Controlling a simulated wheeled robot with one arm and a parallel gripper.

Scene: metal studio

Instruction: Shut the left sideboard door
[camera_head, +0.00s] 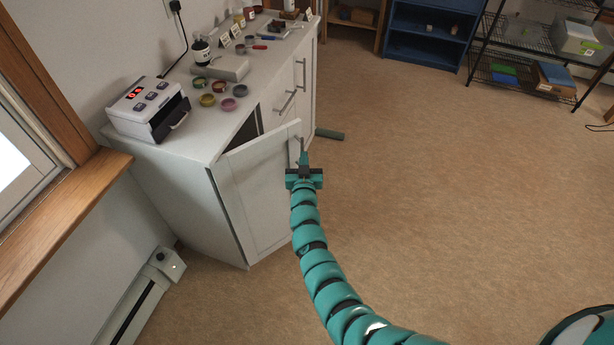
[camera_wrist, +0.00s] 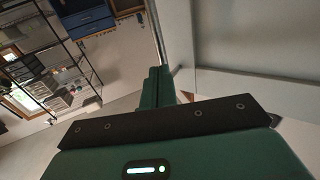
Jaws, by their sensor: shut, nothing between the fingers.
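The white sideboard (camera_head: 172,193) stands against the wall in the head view. Its left door (camera_head: 259,192) is hinged at the left and stands ajar, with a dark gap showing above its top edge. My gripper (camera_head: 302,160) is shut and empty at the door's free right edge, close to its handle; whether it touches the door cannot be told. In the wrist view my gripper's fingers (camera_wrist: 160,85) point up beside a pale panel (camera_wrist: 245,100) that looks like the door, with a thin metal bar (camera_wrist: 155,35) just beyond the fingertips.
A device with a red display (camera_head: 146,106), several small paint pots (camera_head: 227,103) and tools cover the sideboard top. A green cylinder (camera_head: 329,134) lies on the floor by the sideboard. A baseboard heater (camera_head: 145,290) is at lower left. The floor to the right is clear.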

